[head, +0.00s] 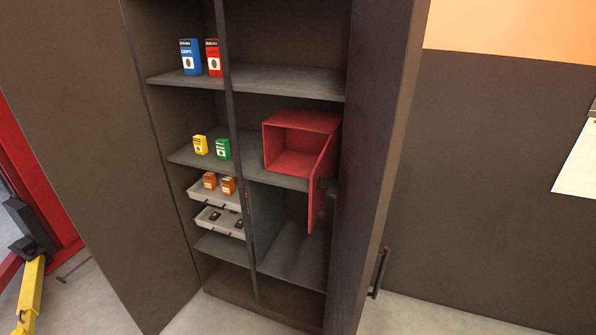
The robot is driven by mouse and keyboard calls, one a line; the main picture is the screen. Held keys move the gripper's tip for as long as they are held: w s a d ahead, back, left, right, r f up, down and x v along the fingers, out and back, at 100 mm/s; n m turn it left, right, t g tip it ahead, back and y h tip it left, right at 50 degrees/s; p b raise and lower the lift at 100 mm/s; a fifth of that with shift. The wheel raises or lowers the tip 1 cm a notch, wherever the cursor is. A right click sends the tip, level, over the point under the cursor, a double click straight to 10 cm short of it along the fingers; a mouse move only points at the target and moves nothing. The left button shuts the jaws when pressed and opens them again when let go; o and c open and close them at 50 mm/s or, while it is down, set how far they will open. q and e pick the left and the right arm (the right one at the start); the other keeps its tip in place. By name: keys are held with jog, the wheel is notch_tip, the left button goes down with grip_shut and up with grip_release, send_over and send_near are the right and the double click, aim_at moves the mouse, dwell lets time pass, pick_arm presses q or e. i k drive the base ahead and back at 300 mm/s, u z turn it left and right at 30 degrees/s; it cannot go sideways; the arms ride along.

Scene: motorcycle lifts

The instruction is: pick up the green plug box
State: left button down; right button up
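A small green box (223,149), which looks like the plug box, stands upright on the middle shelf (185,156) in the left part of an open dark cabinet. A small yellow box (201,145) stands just to its left. The vertical divider (232,130) of the cabinet is close on the right of the green box. Nothing covers the front of the green box. Neither of my grippers shows in the head view.
An open red metal box (291,160) sits right of the divider, its door hanging open. Blue (190,57) and red (214,58) boxes stand on the shelf above. Orange boxes (210,181) sit in a grey tray below, over another tray (220,229). Cabinet doors stand open both sides.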

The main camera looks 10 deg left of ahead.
aim_at(222, 147)
jog(key=u, duration=1.95)
jog(key=i, duration=1.5)
jog(key=z, duration=3.05)
